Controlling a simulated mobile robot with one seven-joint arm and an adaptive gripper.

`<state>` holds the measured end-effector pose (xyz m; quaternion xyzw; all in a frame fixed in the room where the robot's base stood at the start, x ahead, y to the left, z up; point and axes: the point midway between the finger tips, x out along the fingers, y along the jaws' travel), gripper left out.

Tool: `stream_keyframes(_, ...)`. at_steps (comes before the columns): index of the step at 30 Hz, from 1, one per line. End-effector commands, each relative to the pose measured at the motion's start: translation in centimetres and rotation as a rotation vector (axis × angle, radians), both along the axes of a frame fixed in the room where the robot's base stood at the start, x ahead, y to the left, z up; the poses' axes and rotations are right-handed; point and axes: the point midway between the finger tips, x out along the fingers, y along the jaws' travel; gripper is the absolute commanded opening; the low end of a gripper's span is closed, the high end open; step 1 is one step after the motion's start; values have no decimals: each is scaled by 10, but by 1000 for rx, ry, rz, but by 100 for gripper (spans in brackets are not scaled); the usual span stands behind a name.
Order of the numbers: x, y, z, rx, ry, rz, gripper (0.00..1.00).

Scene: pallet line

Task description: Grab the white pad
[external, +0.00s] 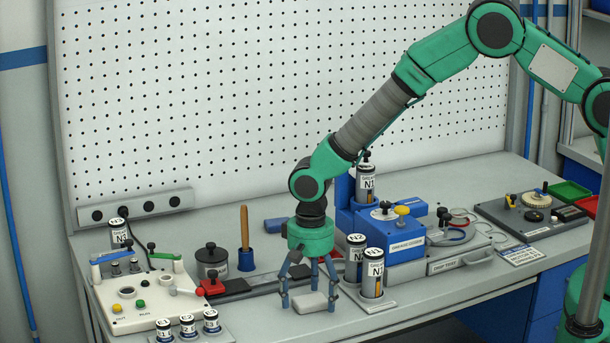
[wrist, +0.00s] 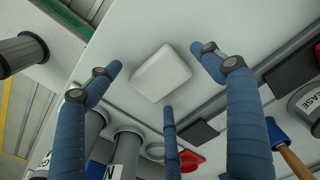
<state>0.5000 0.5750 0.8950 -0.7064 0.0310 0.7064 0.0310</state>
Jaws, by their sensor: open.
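The white pad (external: 309,302) lies flat on the grey workbench, near its front edge. It also shows in the wrist view (wrist: 161,73) as a pale rounded block. My gripper (external: 307,290) points down directly over the pad with its blue fingers spread open. I see gaps between the fingers and the pad, and nothing is held.
Canisters (external: 373,272) in a holder stand close right of my gripper. A dark rail with a red clamp (external: 212,287) lies to the left. A control box (external: 140,298) and small cans (external: 188,325) stand farther left. A blue machine (external: 400,245) stands behind right.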

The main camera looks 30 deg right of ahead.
Motion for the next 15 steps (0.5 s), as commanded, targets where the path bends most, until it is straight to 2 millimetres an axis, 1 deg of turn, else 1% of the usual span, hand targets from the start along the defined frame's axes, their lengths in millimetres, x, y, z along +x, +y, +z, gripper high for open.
stream_keyframes(2, 0, 0, 0, 0, 0, 0, 80)
stream_keyframes(3, 0, 0, 0, 0, 0, 0, 72)
stream_keyframes(5, 0, 0, 0, 0, 0, 0, 61)
stream_keyframes(6, 0, 0, 0, 0, 0, 0, 53)
stream_keyframes(8, 0, 0, 0, 0, 0, 0, 41)
stream_keyframes(9, 0, 0, 0, 0, 0, 0, 33)
stream_keyframes(15, 0, 0, 0, 0, 0, 0, 32)
